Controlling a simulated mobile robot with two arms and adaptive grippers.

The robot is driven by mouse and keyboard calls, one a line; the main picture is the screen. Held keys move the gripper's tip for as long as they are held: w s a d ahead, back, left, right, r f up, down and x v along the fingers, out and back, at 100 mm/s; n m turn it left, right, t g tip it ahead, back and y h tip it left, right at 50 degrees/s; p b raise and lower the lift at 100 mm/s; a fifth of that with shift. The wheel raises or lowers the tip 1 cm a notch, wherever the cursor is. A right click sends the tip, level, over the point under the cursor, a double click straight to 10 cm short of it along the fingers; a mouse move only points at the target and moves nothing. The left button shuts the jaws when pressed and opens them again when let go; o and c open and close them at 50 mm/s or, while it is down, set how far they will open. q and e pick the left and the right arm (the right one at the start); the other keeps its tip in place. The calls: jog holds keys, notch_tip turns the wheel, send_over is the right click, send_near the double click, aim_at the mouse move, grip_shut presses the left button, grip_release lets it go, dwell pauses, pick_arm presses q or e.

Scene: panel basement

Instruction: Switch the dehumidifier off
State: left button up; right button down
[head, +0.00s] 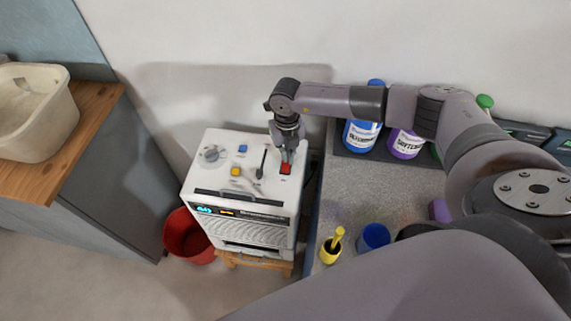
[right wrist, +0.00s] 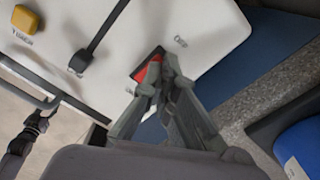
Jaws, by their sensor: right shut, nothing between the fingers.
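The dehumidifier (head: 208,175) is a white box on a small wooden stool, with a lit blue display (head: 204,210) on its front. Its top carries a grey dial (head: 212,154), a blue button (head: 242,149), a yellow button (head: 236,171) marked TIMER in the right wrist view (right wrist: 25,18), a black lever (head: 262,163) and a red switch (head: 285,169). My right gripper (head: 287,158) points down, shut and empty, at the red switch. In the right wrist view its fingertips (right wrist: 162,68) overlap the red switch (right wrist: 146,66), partly hiding it; I cannot tell whether they touch. My left gripper is not in view.
A red bucket (head: 186,238) stands left of the dehumidifier. A wooden-topped cabinet (head: 92,105) with a pale basin (head: 35,115) is at the left.

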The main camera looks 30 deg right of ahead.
jog(key=shift+f+b, duration=0.5)
jog(key=shift+f, duration=0.15)
jog(key=shift+s+r, duration=0.1)
jog(key=shift+r, duration=0.05)
jog(key=shift+r+p, duration=0.8)
jog(key=shift+r, duration=0.05)
jog(key=shift+r+p, duration=1.7)
jog(key=shift+r, duration=0.9)
jog(key=shift+a+f, duration=0.1)
jog(key=shift+f, duration=0.05)
